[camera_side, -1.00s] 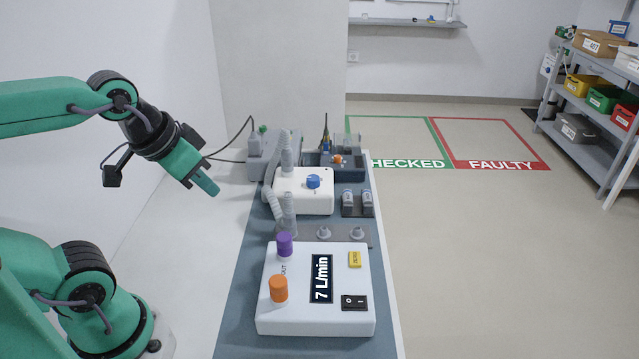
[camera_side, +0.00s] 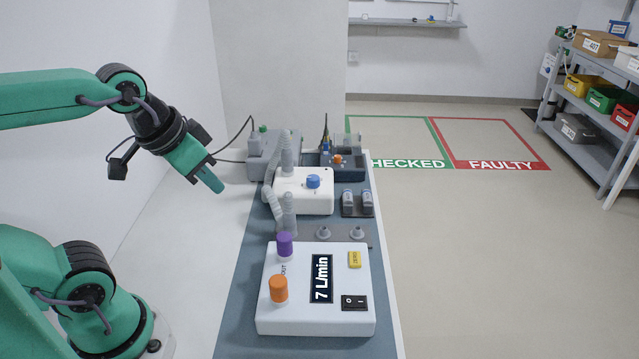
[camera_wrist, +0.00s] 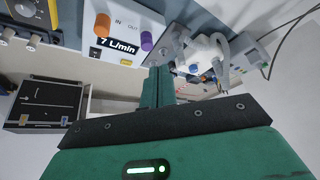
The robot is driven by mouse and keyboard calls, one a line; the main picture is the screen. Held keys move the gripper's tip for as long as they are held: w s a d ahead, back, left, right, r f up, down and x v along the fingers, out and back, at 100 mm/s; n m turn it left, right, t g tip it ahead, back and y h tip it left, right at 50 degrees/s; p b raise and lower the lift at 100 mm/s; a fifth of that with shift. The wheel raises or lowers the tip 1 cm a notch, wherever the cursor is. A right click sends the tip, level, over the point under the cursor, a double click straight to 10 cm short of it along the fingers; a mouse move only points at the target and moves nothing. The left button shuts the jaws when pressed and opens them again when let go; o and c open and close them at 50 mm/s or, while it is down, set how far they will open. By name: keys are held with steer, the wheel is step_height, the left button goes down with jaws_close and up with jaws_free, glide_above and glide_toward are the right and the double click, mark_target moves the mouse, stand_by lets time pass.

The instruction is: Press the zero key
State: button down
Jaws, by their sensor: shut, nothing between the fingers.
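The zero key (camera_side: 355,259) is a small yellow key at the far right of the white flow meter's (camera_side: 300,318) top. It also shows in the wrist view, as a small yellow patch (camera_wrist: 126,62) below the display. The display (camera_side: 321,279) reads 7 L/min. My gripper (camera_side: 215,186) is shut and empty, in the air to the left of the bench, well apart from the key. In the wrist view its shut green fingers (camera_wrist: 158,76) point toward the bench side, to the right of the key.
A purple knob (camera_side: 284,244) and an orange knob (camera_side: 279,289) stand up on the meter's left side. A black rocker switch (camera_side: 354,302) sits near its front right. Behind are a white box with a blue knob (camera_side: 313,181) and grey tubing.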

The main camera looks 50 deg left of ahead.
steer(key=w+d+r+m+g, duration=0.1)
steer(key=w+d+m+g, duration=0.4)
steer(key=w, duration=0.6)
steer(key=m, duration=0.4)
glide_above(354, 257)
step_height(354, 257, down, 6)
steer(key=r, duration=0.1)
steer(key=shift+d+f, duration=0.1)
steer(key=shift+f, duration=0.3)
step_height(354, 257, down, 14)
stand_by(0.4)
